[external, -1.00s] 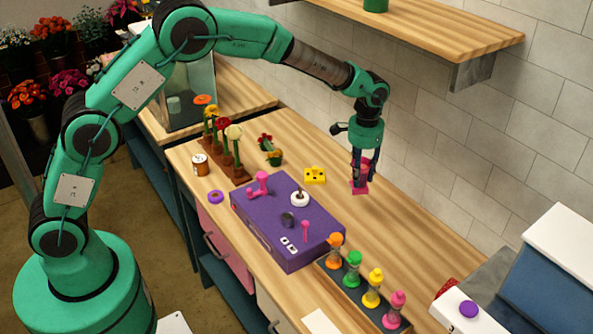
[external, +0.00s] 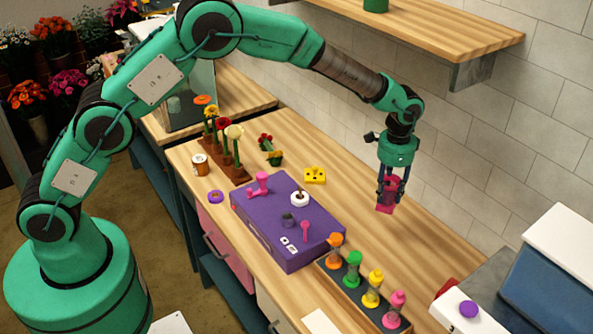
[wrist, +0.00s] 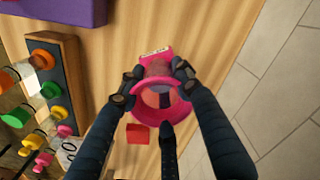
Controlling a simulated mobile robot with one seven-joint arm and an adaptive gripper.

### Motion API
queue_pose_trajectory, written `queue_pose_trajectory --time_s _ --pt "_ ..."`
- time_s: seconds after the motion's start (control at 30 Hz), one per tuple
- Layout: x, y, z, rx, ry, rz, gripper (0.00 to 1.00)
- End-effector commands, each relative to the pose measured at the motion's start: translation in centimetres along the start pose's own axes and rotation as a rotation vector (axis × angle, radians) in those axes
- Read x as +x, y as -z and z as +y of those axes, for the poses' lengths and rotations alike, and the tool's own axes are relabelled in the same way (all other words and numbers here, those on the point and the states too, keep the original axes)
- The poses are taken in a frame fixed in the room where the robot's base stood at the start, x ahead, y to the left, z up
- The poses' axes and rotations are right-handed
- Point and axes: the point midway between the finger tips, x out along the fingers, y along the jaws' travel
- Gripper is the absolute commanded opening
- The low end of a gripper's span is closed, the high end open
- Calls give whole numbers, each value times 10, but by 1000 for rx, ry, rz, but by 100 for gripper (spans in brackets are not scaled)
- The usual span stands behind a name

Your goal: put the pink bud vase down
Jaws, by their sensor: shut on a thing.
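The pink bud vase (external: 389,192) is held between the fingers of my gripper (external: 393,185), over the wooden counter right of the purple box. Its pink foot is at the lower end, and it looks slightly tilted. In the wrist view my gripper (wrist: 152,85) is shut around the vase (wrist: 160,95), whose round rim and open mouth face the camera. A pink base edge shows beyond it. I cannot tell for sure whether the base touches the counter; it appears above it.
The purple box (external: 285,225) with knobs stands left. A rack (external: 340,282) of several coloured bottles is in front. A small red block (wrist: 138,134) lies near the vase in the wrist view. A yellow block (external: 315,175) is farther back. Tiled wall (external: 480,170) stands right; bare counter (external: 370,240) surrounds.

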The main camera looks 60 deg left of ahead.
Motion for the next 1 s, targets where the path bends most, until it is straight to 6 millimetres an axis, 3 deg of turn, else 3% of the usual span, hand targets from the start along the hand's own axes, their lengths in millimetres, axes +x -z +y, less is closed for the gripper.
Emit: queue_pose_trajectory --time_s 0.2,0.43,0.63,1.0 --pt "-4 30 49 266 0 -1 0" --pt "-1 48 85 460 0 -1 0" --pt "0 53 96 523 0 1 0" --pt "2 53 97 528 0 0 0"
